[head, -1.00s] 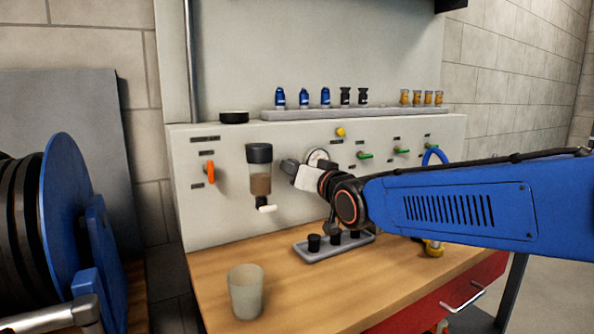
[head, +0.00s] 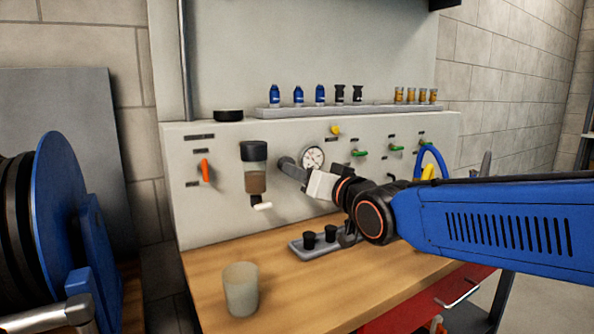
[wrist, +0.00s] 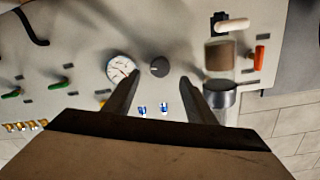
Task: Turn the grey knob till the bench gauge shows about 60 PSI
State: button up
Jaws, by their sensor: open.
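The grey knob (wrist: 160,67) sits on the pale panel beside the round white bench gauge (wrist: 121,69) in the wrist view, which is upside down. The gauge also shows in the head view (head: 313,158), with a dial too small to read. My gripper (wrist: 160,77) is open, its two dark fingers spread with the knob between and beyond their tips. It does not appear to be gripping the knob. In the head view my gripper (head: 290,169) points at the panel just left of the gauge; there the knob cannot be told clearly from the fingers.
A dispenser with brown contents (head: 256,170) hangs left of my gripper, beside an orange lever (head: 205,171). Green levers (head: 359,152) are at right. A grey tray of black cups (head: 297,247) and a beaker (head: 241,290) stand on the bench. Small bottles line the shelf above.

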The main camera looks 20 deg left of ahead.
jog(key=v, duration=1)
jog(key=shift+s+d, duration=0.25)
jog(key=d+f+m+g+h, duration=0.1)
jog(key=d+f+h, duration=0.3)
jog(key=d, duration=0.5)
jog(key=d+f+m+h, duration=0.1)
jog(key=d+f+h, duration=0.1)
jog(key=d+f, duration=0.6)
jog(key=d+f+m+g+h, duration=0.1)
jog(key=d+f+h, duration=0.25)
jog(key=d, duration=0.55)
jog(key=s+d+f+m+g+h, duration=0.2)
jog(key=s+d+f+g, duration=0.3)
jog(key=s+d+f, duration=0.8)
jog(key=s+d+h, duration=0.1)
jog(key=s+d, duration=0.1)
jog(key=s, duration=0.2)
jog(key=shift+s+d+f+m+h, duration=0.2)
jog(key=shift+d+f+m+h, duration=0.15)
jog(key=shift+m, duration=0.05)
